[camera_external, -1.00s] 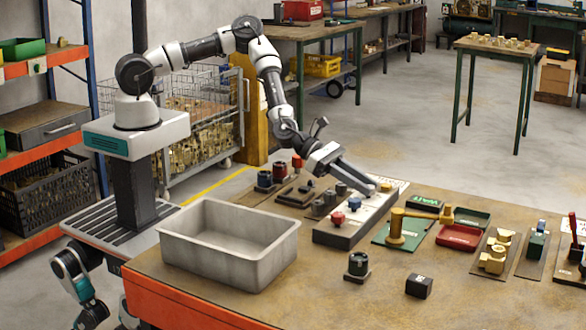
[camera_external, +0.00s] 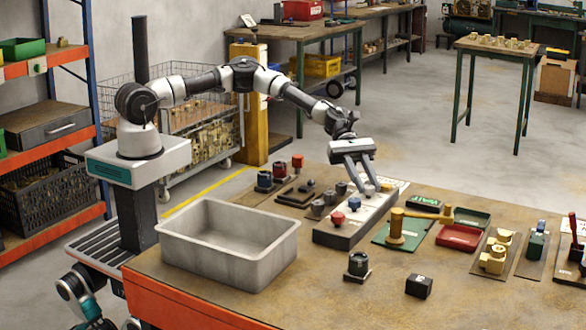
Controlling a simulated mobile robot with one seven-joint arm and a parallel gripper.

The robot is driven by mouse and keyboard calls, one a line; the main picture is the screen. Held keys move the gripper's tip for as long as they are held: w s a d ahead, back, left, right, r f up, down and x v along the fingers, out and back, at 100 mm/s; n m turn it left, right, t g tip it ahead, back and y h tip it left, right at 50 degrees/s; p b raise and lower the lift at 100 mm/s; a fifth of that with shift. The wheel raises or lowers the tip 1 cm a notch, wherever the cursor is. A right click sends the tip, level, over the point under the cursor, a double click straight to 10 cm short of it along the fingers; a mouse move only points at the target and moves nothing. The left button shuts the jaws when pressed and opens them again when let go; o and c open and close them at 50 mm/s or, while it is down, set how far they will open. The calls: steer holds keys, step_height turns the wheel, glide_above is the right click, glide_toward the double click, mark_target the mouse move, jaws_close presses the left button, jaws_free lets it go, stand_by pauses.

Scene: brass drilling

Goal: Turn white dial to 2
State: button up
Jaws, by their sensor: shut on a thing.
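The dial panel (camera_external: 372,207) is a long block with a pale top on the workbench. A red dial (camera_external: 338,218) is at its near end and a blue dial (camera_external: 354,203) is behind it. The white dial (camera_external: 369,191) is farther along the panel, small and partly covered by my fingers. My gripper (camera_external: 366,188) points down over the panel, with its fingers on either side of the white dial, shut on it. The dial's number marks are too small to read.
A grey bin (camera_external: 230,250) stands at the bench's left. A brass mallet-like piece (camera_external: 397,228) stands on a green plate just right of the panel. Dark knobs (camera_external: 318,208) sit close on the panel's left. A black block (camera_external: 419,286) lies at the front.

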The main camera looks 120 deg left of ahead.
steer(key=shift+w+a+m+g+h+b, duration=0.1)
steer(key=shift+w+m+g+h+b, duration=0.1)
steer(key=shift+m+g+h, duration=0.4)
steer(key=shift+w+a+m+g+h+b, duration=0.15)
steer(key=shift+m+g+h, duration=0.25)
steer(key=shift+m+g, duration=0.4)
steer(key=shift+s+d, duration=0.1)
steer(key=shift+s, duration=0.05)
steer(key=o, duration=1)
steer(key=shift+o, duration=0.2)
steer(key=v, duration=1.7)
steer(key=shift+a+p, duration=0.35)
steer(key=shift+p, duration=0.05)
